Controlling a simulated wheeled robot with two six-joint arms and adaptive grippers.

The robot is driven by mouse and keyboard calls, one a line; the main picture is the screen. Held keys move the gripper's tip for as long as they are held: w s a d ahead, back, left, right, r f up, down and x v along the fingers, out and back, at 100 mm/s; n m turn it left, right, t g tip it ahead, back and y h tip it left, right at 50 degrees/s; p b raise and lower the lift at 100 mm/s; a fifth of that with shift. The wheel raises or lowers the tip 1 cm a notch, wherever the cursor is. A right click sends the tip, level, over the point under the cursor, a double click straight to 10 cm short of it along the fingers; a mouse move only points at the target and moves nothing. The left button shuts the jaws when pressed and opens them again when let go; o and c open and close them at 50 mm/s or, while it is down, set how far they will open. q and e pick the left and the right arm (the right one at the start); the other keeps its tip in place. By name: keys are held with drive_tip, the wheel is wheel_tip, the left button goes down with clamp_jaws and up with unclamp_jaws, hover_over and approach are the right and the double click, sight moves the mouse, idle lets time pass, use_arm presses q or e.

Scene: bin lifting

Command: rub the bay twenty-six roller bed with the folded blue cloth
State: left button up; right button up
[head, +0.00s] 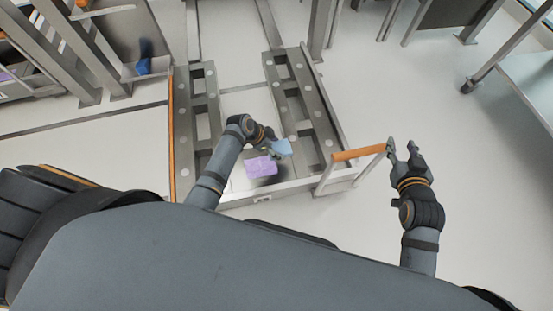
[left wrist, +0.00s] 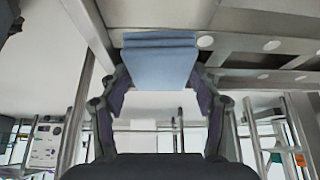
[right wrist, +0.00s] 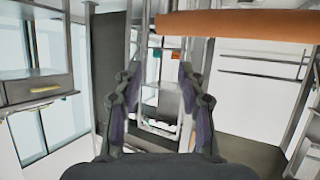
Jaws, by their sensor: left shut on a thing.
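My left gripper (head: 272,138) is shut on the folded blue cloth (head: 281,148), beside the inner edge of the right-hand grey rail. In the left wrist view the folded cloth (left wrist: 160,62) sits between the fingertips, with a grey rail with round light discs (left wrist: 265,43) behind it. The roller bed (head: 311,118) appears as two grey rails with openings and round discs; no bay number is readable. I cannot tell whether the cloth touches it. My right gripper (head: 404,150) is open and empty, close to the right end of the orange handle.
A purple block (head: 261,167) lies between the rails, near the cloth. The orange handle (head: 358,153) stands at the frame's near right corner and also shows in the right wrist view (right wrist: 235,26). Posts and a blue item (head: 143,66) are at left.

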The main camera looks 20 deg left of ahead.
use_arm(q)
wheel_tip(320, 180, down, 3)
drive_tip(key=shift+w+f+m+b, duration=0.15)
drive_tip(key=shift+m+b, duration=0.25)
drive_tip(key=shift+b, duration=0.6)
drive_tip(key=shift+r, duration=0.25)
use_arm(e)
wheel_tip(320, 180, up, 18)
drive_tip(key=t+y, duration=0.1)
drive_tip(key=t, duration=0.8)
drive_tip(key=shift+s+a+t, duration=0.4)
drive_tip(key=shift+s+a, duration=0.05)
